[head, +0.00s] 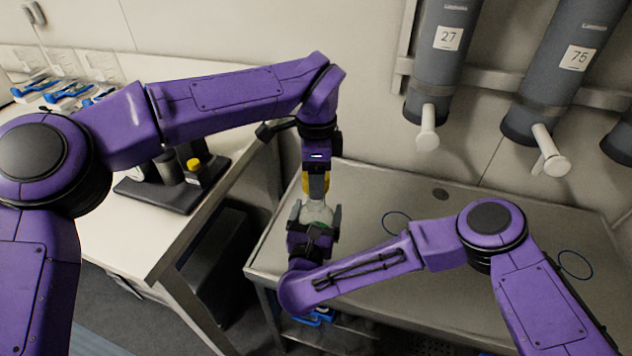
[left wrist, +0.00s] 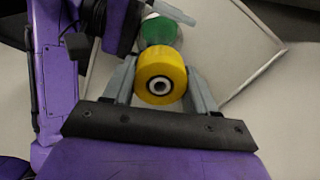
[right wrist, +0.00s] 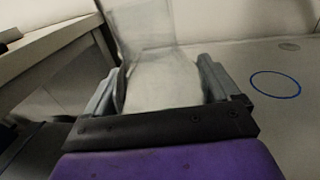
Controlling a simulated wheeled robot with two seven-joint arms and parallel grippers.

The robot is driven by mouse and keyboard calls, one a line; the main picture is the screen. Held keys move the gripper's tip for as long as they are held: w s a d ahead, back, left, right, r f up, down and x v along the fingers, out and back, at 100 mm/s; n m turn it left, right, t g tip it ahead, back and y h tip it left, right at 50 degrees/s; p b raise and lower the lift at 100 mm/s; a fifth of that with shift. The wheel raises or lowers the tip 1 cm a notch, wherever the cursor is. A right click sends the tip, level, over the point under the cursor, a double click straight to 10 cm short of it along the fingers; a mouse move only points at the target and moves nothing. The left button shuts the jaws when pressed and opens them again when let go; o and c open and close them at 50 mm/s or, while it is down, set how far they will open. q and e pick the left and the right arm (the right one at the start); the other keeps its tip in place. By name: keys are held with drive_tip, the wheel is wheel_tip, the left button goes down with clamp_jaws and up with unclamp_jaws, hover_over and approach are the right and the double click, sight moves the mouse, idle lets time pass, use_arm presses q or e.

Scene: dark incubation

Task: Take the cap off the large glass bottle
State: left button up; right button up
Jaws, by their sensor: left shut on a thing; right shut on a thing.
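A yellow cap (left wrist: 160,78) sits between the fingers of my left gripper (head: 316,186), which is shut on it. The cap also shows in the head view (head: 306,184), just above the large glass bottle (head: 316,212). My right gripper (head: 317,222) is shut around the bottle's body from below and the front. The pale, clear bottle fills the space between the fingers in the right wrist view (right wrist: 165,80). In the left wrist view a green round area (left wrist: 158,30) shows behind the cap. Whether cap and bottle still touch is hard to tell.
The grey table (head: 400,280) lies below, with blue rings (head: 574,265) on it. A white bench (head: 110,225) at left holds a black rack (head: 170,195) with bottles. Grey cylinders (head: 440,60) with white spouts hang on the back wall.

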use_arm(q)
wheel_tip(320, 180, up, 2)
drive_tip(key=shift+r, duration=0.1)
use_arm(e)
drive_tip(key=o, duration=1.8)
